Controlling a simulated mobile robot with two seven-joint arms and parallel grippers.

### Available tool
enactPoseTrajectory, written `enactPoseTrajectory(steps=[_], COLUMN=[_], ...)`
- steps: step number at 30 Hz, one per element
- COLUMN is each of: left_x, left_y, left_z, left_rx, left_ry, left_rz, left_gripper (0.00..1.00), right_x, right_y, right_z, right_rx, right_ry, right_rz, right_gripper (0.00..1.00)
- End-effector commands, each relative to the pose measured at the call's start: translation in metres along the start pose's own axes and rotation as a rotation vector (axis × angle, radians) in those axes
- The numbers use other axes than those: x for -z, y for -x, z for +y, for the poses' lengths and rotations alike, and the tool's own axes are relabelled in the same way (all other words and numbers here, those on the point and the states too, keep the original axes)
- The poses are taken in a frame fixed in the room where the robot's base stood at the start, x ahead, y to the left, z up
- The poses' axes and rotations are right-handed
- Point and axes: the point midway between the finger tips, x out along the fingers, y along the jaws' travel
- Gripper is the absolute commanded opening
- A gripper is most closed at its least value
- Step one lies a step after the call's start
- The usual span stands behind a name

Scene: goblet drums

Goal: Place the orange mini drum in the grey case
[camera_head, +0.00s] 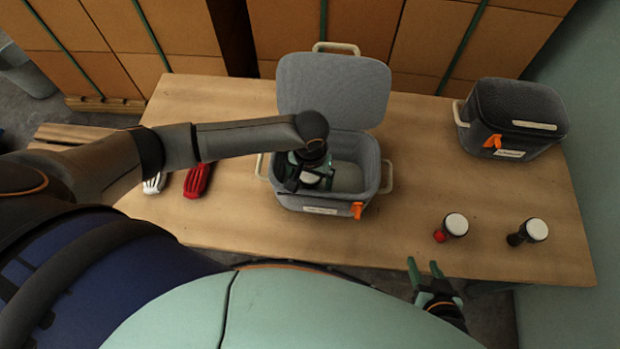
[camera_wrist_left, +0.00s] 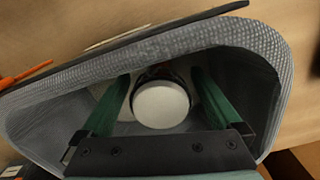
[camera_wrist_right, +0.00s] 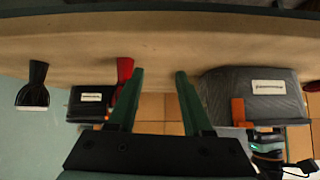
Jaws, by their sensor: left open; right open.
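The open grey case (camera_head: 375,168) stands mid-table with its lid raised at the back. My left gripper (camera_head: 308,183) reaches down into the case from the left and is open. A small drum with a white head (camera_wrist_left: 161,105) is between its fingers in the left wrist view, inside the case walls. Its body is mostly hidden under the head, so I cannot tell its colour or whether it touches the case floor. My right gripper (camera_head: 426,272) is open and empty at the table's front edge.
A red drum (camera_head: 441,236) and a black drum (camera_head: 516,238) stand upright at the front right. A closed dark case (camera_head: 515,115) is at the back right. Red (camera_head: 197,180) and white (camera_head: 155,183) objects lie left of the open case. Bare wood (camera_head: 430,180) lies right of it.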

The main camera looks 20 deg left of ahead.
Motion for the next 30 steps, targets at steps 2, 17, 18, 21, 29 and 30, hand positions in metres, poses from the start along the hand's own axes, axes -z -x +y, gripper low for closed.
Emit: enactPoseTrajectory(steps=[2,17,18,21,29,30], left_x=[0.001,0.001,0.001,0.001,0.000,0.000], left_y=[0.004,0.100,0.106,0.116,0.123,0.123], left_z=[0.000,0.001,0.000,0.000,0.000,0.000], left_rx=[-0.001,-0.002,-0.002,-0.002,-0.001,-0.001], left_ry=[-0.001,0.000,0.000,0.000,0.000,0.001], left_rz=[0.002,0.002,0.002,0.002,0.000,0.000], left_gripper=[0.98,0.98,0.98,0.98,0.98,0.98], right_x=[-0.002,0.002,0.003,0.005,0.005,0.005], right_y=[0.001,0.016,0.017,0.018,0.018,0.018], right_z=[0.000,0.007,0.007,0.007,0.007,0.007], right_rx=[0.000,-0.020,-0.020,-0.020,-0.020,-0.020], right_ry=[0.000,-0.002,-0.002,-0.002,-0.003,-0.003], right_rz=[-0.004,-0.006,-0.005,-0.005,-0.005,-0.005], right_gripper=[0.50,0.50,0.50,0.50,0.50,0.50])
